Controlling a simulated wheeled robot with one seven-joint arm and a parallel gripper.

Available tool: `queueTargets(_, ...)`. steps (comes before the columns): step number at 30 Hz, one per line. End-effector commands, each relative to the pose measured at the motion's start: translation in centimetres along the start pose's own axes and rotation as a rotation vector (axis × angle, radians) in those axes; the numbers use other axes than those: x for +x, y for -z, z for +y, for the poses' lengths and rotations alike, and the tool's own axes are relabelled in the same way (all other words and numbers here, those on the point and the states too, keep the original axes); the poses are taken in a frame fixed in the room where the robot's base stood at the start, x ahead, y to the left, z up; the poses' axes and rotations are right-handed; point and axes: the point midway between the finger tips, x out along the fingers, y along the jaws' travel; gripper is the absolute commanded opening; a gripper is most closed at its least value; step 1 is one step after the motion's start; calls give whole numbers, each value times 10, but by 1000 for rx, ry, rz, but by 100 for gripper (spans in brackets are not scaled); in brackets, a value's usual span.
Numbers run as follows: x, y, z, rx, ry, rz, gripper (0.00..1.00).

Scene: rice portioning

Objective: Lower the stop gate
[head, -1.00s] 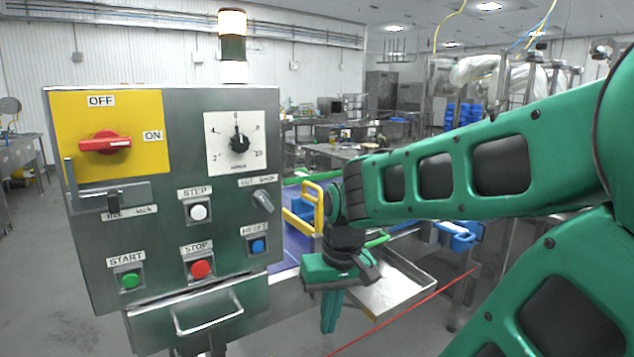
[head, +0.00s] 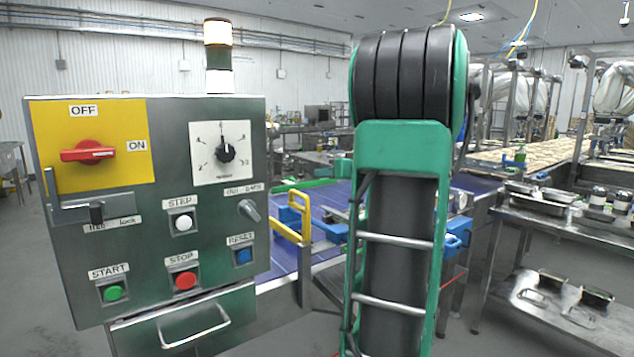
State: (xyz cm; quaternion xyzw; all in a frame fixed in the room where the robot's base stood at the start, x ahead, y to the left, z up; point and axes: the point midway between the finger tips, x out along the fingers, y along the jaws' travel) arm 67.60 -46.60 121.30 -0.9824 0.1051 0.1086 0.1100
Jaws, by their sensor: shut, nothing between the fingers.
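A yellow looped bracket (head: 306,222) stands up at the blue conveyor belt (head: 286,256), just right of the control box. It looks like the stop gate or its handle, but I cannot tell for certain. I cannot tell whether it is raised or lowered. A blue part (head: 289,217) shows beside it. My green arm stands upright in the middle of the picture, right of the bracket, and covers part of the conveyor. My gripper is out of sight.
The steel control box (head: 150,220) with a red switch (head: 88,151) and buttons fills the left. A steel table (head: 555,222) with trays and jars is at the right. A blue handled part (head: 453,245) shows right of my arm.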

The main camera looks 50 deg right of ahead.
Motion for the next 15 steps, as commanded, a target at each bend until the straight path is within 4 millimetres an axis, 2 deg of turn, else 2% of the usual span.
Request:
queueTargets(12,78,-2,-1,1,3,-4,0)
queueTargets(13,83,-2,-1,1,3,-4,0)
queueTargets(15,84,-14,0,5,0,-4,0)
